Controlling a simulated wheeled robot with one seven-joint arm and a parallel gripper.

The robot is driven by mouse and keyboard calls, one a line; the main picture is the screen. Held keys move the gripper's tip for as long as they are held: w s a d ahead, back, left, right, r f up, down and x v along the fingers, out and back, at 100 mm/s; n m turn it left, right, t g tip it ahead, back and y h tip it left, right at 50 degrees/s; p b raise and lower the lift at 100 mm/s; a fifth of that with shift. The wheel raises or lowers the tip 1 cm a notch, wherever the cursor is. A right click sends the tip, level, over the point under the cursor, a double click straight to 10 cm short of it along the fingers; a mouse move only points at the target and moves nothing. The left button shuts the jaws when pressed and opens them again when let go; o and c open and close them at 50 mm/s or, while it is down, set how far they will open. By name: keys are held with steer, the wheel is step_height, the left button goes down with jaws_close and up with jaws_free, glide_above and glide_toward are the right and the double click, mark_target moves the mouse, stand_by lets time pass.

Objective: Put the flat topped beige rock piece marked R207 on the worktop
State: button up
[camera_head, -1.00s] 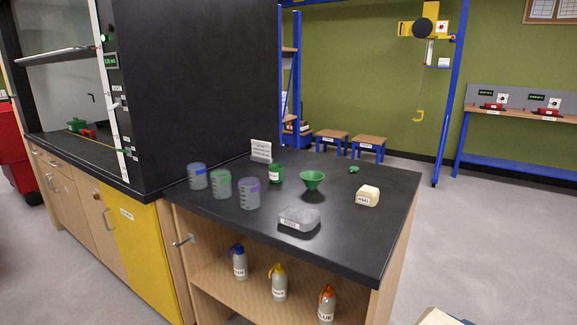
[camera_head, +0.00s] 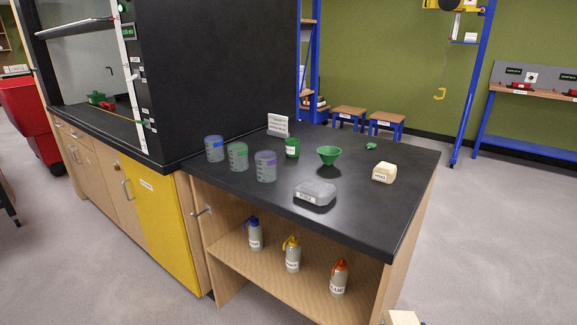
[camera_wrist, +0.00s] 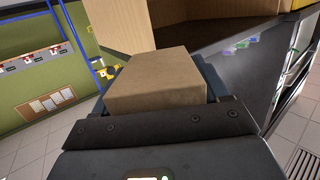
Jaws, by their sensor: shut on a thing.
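In the wrist view a flat topped beige rock piece (camera_wrist: 160,82) sits between the fingers of my gripper (camera_wrist: 158,92), which is shut on it. No marking shows on the faces I see. A pale beige corner, seemingly this piece (camera_head: 402,318), shows at the bottom edge of the head view, to the right of and nearer than the black worktop (camera_head: 375,220). The piece is apart from the worktop in that view.
The worktop's front right corner is clear. Bottles (camera_head: 292,255) stand on the shelf below.

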step_height(320, 180, down, 10)
steer(key=s, duration=0.2)
steer(key=shift+s+f, duration=0.15)
stand_by(0.4)
steer(key=shift+d, duration=0.1)
